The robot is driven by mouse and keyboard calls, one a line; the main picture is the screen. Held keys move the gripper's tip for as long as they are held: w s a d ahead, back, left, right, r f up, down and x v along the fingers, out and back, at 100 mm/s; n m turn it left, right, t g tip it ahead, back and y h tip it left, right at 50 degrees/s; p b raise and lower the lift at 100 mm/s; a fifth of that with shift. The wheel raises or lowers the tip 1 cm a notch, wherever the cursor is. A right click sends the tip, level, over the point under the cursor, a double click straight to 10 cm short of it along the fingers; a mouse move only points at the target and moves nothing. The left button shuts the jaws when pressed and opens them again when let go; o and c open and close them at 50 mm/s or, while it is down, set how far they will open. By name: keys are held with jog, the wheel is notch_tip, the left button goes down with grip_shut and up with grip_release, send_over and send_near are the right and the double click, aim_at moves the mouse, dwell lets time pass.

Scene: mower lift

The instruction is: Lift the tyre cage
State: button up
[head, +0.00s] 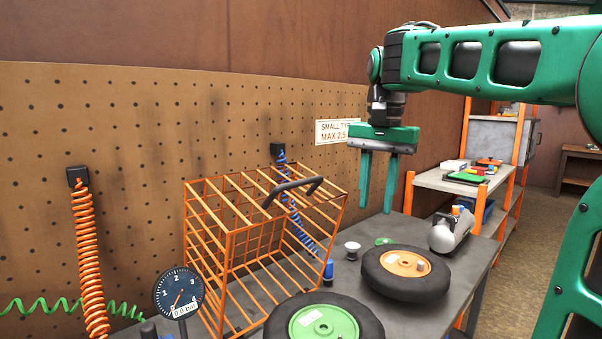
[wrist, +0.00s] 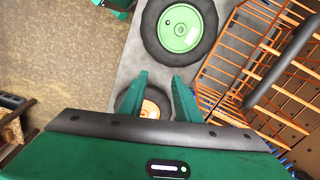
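The tyre cage (head: 226,250) is an orange wire box with a dark handle (head: 291,190) on its top, standing on the grey bench against the pegboard wall. In the wrist view the cage (wrist: 237,59) is at the upper right, with its handle (wrist: 279,74) beside the picture's right edge. My gripper (head: 377,211) is open and empty, pointing down in the air to the right of the cage handle and apart from it.
On the bench (head: 437,316) lie a tyre with a green hub (head: 322,324) and one with an orange hub (head: 406,271). A grey cylinder (head: 449,233), a blue-capped item (head: 328,270) and a pressure gauge (head: 178,291) stand around. Coiled hoses (head: 88,262) hang on the wall.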

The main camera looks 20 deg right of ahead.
jog(key=w+a+r+m, duration=0.1)
jog(key=w+a+r, duration=0.3)
jog(key=a+r, duration=0.3)
jog(key=w+a+r+m, duration=0.2)
jog(key=w+a+r, duration=0.2)
jog(key=a+r, duration=0.3)
jog(key=f, duration=0.6)
jog(key=d+f, duration=0.1)
jog(key=f, duration=0.2)
jog(key=shift+w+f, duration=0.2)
jog(key=shift+w, duration=0.05)
jog(key=shift+d, duration=0.1)
grip_shut()
